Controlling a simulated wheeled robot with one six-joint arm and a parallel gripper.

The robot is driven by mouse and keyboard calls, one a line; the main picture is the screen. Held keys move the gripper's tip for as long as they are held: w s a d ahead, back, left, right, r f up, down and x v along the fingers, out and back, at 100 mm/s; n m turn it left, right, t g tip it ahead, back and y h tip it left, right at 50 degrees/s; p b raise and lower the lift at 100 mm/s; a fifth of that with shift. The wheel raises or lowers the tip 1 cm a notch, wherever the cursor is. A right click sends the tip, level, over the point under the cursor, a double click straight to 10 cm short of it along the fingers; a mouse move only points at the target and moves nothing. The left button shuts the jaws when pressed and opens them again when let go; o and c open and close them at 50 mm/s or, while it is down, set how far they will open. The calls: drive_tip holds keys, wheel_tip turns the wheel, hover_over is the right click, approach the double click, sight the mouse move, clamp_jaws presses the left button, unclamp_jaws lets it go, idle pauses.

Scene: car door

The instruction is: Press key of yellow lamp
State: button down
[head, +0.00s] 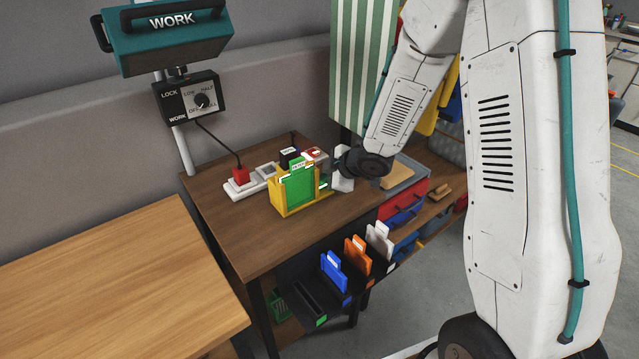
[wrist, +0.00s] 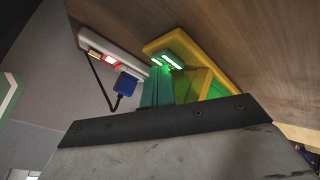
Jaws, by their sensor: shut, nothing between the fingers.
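I cannot make out a yellow lamp or its key with certainty. The only lamp-like thing is a teal head marked WORK (head: 170,38) at the upper left. Below it is a black box with a rotary knob (head: 188,98). A yellow holder (head: 288,207) with upright green cards stands on the brown table; it also shows in the wrist view (wrist: 185,44). My gripper (head: 343,182) is shut and empty, low over the table just right of the holder. Whether it touches anything is unclear. In the wrist view its fingers are hard to separate from the green shapes.
A white power strip (head: 247,188) with a red plug (head: 240,175) lies left of the holder. In the wrist view the strip (wrist: 97,44) has a red glow and a blue plug (wrist: 125,84) beside it. Blue, orange and white cards (head: 356,254) stand in front racks.

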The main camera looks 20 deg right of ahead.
sight(324, 186)
drive_tip(key=shift+r, duration=0.35)
drive_tip(key=shift+r, duration=3)
